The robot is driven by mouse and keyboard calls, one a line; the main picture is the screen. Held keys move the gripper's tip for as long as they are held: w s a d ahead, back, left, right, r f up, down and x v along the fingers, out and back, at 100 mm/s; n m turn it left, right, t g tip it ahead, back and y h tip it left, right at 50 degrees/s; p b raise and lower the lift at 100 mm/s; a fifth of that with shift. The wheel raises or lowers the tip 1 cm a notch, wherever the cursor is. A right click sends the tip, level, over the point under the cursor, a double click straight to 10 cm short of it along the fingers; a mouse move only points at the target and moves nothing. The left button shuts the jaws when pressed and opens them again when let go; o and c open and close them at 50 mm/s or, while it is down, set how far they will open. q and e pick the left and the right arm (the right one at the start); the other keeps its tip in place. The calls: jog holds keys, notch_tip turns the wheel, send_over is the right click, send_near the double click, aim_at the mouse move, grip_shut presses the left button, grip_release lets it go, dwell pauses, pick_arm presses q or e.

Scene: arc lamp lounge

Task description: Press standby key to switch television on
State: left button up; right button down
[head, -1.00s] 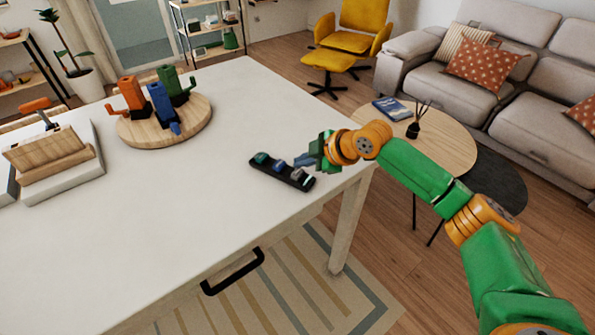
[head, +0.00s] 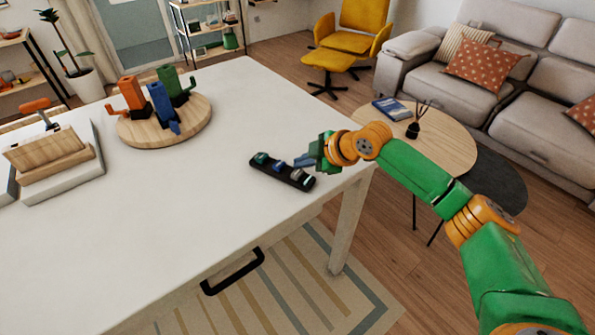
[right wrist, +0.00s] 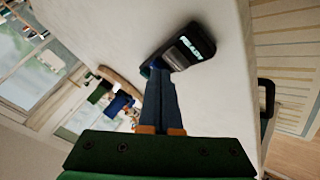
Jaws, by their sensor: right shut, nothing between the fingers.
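A black strip-shaped unit (head: 283,174) with several small raised parts on top lies near the right edge of the white table. In the right wrist view, one end of the black unit (right wrist: 195,46) shows a small lit pale-green label with blurred lettering. My right gripper (head: 303,161) is over the far right side of the unit, its fingers closed together and empty. In the right wrist view the shut blue fingers (right wrist: 153,70) reach close to the unit; I cannot tell whether they touch it. The standby key cannot be picked out, and no television is recognisable. My left gripper is not in view.
The white table (head: 150,230) is largely clear around the unit. A wooden stand (head: 45,155) is at the left. A round coffee table (head: 450,145) stands beyond my right arm.

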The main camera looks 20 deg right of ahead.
jog(key=shift+f, duration=0.35)
jog(key=shift+f+b, duration=0.45)
jog(key=shift+f, duration=0.35)
dwell(0.8)
jog(key=shift+r+p, duration=1.25)
jog(key=shift+p, duration=0.05)
jog(key=shift+r, duration=0.1)
notch_tip(320, 180, up, 5)
jog(key=p, duration=0.5)
